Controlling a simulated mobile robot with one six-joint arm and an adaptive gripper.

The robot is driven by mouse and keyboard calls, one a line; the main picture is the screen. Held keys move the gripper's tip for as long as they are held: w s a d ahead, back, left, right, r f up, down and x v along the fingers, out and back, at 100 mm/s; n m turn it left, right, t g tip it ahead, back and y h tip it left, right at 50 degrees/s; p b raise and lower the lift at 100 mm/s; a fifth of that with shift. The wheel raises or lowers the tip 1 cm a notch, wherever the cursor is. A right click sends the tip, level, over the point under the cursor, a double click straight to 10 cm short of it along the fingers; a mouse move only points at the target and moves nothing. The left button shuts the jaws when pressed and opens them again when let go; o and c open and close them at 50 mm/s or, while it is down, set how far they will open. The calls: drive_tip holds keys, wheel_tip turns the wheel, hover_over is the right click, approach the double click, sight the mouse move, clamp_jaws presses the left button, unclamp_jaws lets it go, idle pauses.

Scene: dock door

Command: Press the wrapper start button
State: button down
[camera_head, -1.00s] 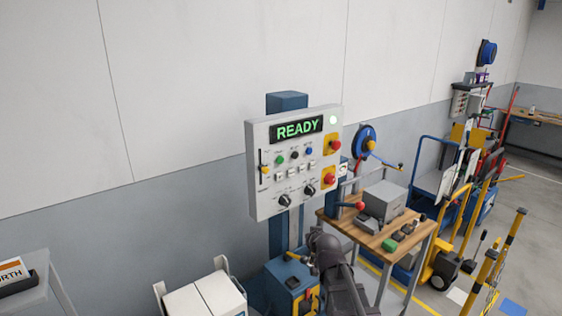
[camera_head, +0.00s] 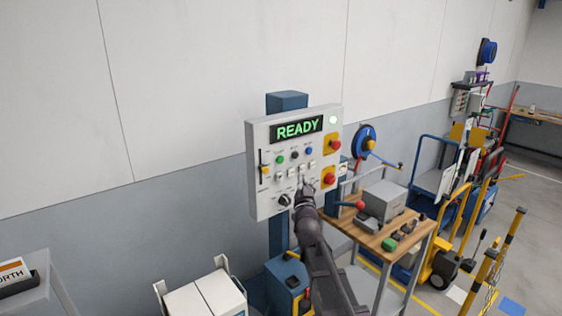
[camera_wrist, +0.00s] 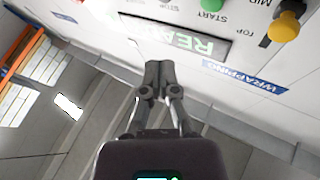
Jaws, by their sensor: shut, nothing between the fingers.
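The wrapper control panel (camera_head: 258,196) is a pale box on a blue post, with a lit green READY display (camera_head: 297,128). The green start button (camera_head: 280,160) sits under the display, left of a black and a blue button. In the wrist view the panel is upside down; the green button (camera_wrist: 212,4), labelled START, is cut by the top edge. My gripper (camera_head: 304,184) is in front of the panel's lower middle, below and right of the green button. In the wrist view my gripper (camera_wrist: 158,66) is shut and empty, apart from the green button.
A yellow slider knob (camera_wrist: 287,25) is left of the green button in the head view. Two red buttons on yellow plates (camera_head: 330,176) line the panel's right side. A wooden-topped bench (camera_head: 366,238) stands right of the panel, and a white box (camera_head: 200,300) below left.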

sight(283, 158)
drive_tip(key=shift+r+m+t+h, duration=0.4)
drive_tip(key=shift+r+t+h, duration=0.2)
drive_tip(key=shift+r, duration=0.35)
drive_tip(key=shift+w, duration=0.1)
drive_tip(key=shift+w+a, duration=0.85)
drive_tip(key=shift+w, duration=0.3)
drive_tip(key=shift+w+a, duration=0.8)
drive_tip(key=shift+w, duration=0.35)
drive_tip(key=shift+w+a, duration=0.85)
drive_tip(key=shift+w, duration=0.3)
drive_tip(key=shift+w+a, duration=0.55)
drive_tip(key=shift+w, duration=0.2)
drive_tip(key=shift+s, duration=0.15)
idle(0.5)
drive_tip(key=shift+s+d, duration=0.5)
drive_tip(key=shift+s, duration=0.1)
drive_tip(key=shift+s+d, duration=0.1)
drive_tip(key=shift+s, duration=0.05)
